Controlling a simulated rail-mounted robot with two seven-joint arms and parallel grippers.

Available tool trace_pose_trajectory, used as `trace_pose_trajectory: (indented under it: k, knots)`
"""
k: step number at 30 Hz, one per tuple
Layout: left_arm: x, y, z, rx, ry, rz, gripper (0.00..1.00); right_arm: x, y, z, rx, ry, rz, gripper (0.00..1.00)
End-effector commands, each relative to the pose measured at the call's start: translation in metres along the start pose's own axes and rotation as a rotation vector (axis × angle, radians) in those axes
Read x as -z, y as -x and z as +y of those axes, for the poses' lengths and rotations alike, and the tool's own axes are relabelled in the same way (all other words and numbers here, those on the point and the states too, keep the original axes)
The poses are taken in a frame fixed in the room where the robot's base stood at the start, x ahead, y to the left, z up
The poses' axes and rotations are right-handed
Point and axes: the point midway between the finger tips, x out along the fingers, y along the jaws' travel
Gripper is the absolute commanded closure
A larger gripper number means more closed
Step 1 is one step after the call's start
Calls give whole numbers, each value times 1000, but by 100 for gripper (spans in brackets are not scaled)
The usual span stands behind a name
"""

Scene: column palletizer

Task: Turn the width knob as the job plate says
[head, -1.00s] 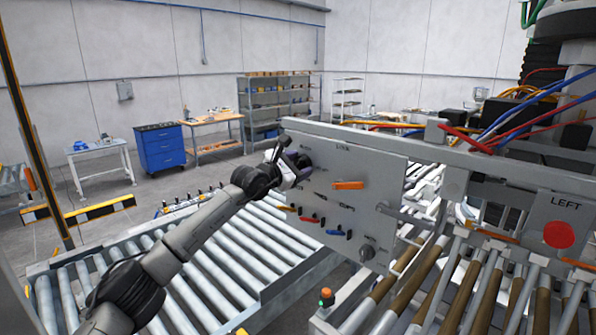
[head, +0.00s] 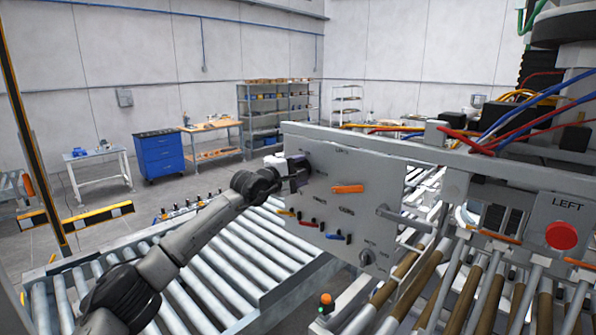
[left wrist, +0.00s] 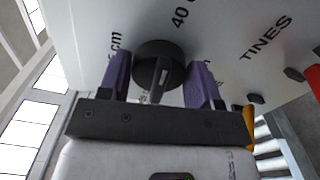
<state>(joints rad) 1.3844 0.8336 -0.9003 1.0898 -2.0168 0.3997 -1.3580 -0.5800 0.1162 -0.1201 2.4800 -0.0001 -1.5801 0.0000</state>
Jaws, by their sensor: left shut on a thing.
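A pale control panel (head: 385,175) stands right of the roller bed. In the left wrist view, a round black knob (left wrist: 152,62) with a light pointer line sits on it. Printing beside it includes "40", "cm" and "TINES", partly cut off. My left gripper (left wrist: 160,80) is shut on this knob, with a purple finger on each side. In the head view my left gripper (head: 297,172) is at the panel's upper left and hides the knob. A second knob (head: 367,257) is low on the panel. I cannot make out the job plate's text. My right gripper is not in view.
An orange handle (head: 347,189) and several small coloured levers (head: 307,223) are on the panel close to my left gripper. A grey roller conveyor (head: 225,265) lies below my left arm. A red button (head: 561,236) is under "LEFT" at the right.

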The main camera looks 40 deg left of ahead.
Motion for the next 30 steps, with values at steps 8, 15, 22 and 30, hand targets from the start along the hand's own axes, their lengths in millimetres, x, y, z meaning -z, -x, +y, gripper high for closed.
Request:
trace_pose_trajectory:
  k: [8,15,22,30]
  knots:
    - [-1,0,0,-1,-114,-2,66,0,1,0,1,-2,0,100]
    - [-1,0,0,-1,-150,-2,66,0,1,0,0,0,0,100]
    - [-1,0,0,-1,-155,-2,66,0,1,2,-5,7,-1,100]
    - [-1,0,0,-1,-154,-2,33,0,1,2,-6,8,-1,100]
